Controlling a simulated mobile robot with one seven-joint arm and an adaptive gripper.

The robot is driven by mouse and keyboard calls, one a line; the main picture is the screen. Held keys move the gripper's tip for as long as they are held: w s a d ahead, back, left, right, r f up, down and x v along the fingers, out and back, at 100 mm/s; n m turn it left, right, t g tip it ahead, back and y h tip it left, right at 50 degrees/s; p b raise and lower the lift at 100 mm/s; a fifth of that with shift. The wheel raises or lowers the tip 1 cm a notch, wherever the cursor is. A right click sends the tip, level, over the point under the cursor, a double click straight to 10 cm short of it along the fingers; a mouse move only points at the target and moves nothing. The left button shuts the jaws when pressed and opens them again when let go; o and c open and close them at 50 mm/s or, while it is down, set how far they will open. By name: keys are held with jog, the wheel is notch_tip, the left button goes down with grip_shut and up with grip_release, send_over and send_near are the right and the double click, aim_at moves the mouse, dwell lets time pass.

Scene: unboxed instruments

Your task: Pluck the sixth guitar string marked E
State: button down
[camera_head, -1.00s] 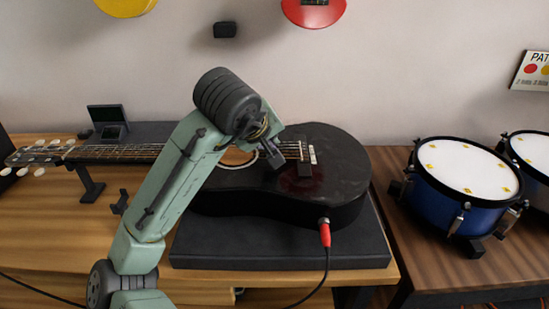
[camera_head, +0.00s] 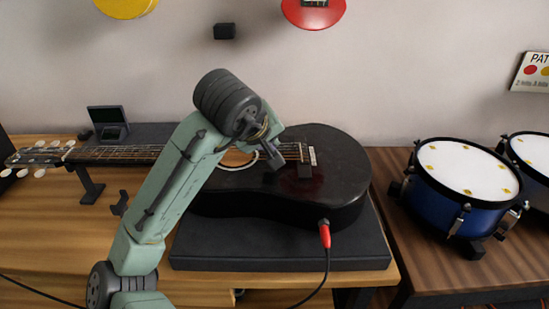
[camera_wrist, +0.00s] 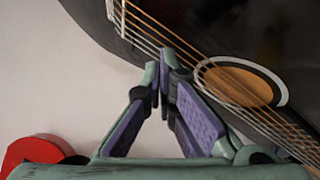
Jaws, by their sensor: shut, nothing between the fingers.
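A black acoustic guitar (camera_head: 338,178) lies on its back with its neck to the left. Its body also shows in the wrist view (camera_wrist: 285,30). The strings (camera_head: 115,152) run along the neck and over the round sound hole (camera_head: 237,157); in the wrist view the strings (camera_wrist: 165,35) cross diagonally beside the sound hole (camera_wrist: 238,85). I cannot read an E mark. My gripper (camera_head: 276,163) is over the guitar between sound hole and bridge. In the wrist view its fingertips (camera_wrist: 164,68) are together and empty, close to the outermost string; I cannot tell whether they touch it.
The guitar rests on a dark case (camera_head: 285,250) on a wooden table (camera_head: 50,225). A red plug (camera_head: 325,235) with a cable sits at the guitar's side. A blue drum (camera_head: 460,190) stands to the right. A small black device (camera_head: 107,122) is behind the neck.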

jog(key=shift+f, duration=0.1)
jog(key=shift+f, duration=0.35)
jog(key=shift+f+b, duration=0.3)
dwell(0.4)
jog(key=shift+r+p, duration=0.75)
notch_tip(320, 180, up, 5)
jog(key=p, duration=0.4)
jog(key=shift+p, duration=0.4)
dwell(0.5)
